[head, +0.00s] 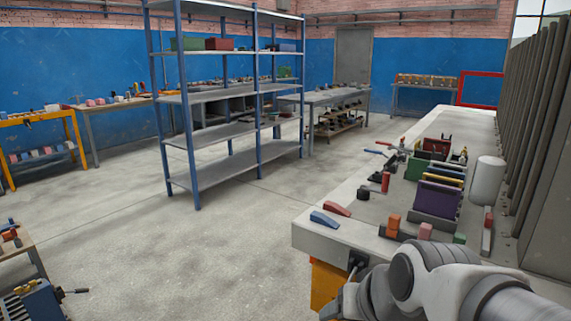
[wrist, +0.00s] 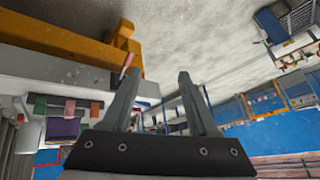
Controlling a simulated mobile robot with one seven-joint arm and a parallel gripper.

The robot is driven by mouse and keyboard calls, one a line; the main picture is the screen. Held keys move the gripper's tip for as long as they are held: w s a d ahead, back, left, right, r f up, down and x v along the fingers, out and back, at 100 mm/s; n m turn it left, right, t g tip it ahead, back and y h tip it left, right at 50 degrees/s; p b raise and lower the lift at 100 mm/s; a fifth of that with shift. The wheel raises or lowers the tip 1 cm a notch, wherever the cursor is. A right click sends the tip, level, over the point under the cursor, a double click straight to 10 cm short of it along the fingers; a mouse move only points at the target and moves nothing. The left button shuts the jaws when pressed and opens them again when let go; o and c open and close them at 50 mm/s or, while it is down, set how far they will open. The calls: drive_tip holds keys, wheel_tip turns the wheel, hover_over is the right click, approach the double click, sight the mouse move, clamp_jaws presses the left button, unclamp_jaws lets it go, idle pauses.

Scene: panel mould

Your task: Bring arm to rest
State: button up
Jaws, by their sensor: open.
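My gripper (wrist: 158,77) shows in the wrist view with its two grey fingers apart and nothing between them. In the head view my pale grey arm comes in at the bottom right, in front of the near end of the long workbench (head: 312,237). My gripper's fingers cannot be made out there. The wrist view is turned over, with the floor (wrist: 205,40) at the top and the workbench (wrist: 60,88) at the left. No object is held.
A blue-framed shelf (head: 215,135) stands mid-room. The floor between is clear.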

drive_tip(key=s+d+r+h, duration=0.2)
drive_tip(key=s+d, duration=0.3)
drive_tip(key=s, duration=0.2)
wheel_tip(320, 180, up, 18)
drive_tip(key=g+p, duration=0.1)
drive_tip(key=p, duration=1.6)
drive_tip(key=shift+f+n, duration=0.25)
drive_tip(key=shift+n, duration=0.05)
drive_tip(key=shift+w+a, duration=0.1)
drive_tip(key=shift+w, duration=0.05)
drive_tip(key=shift+c, duration=0.7)
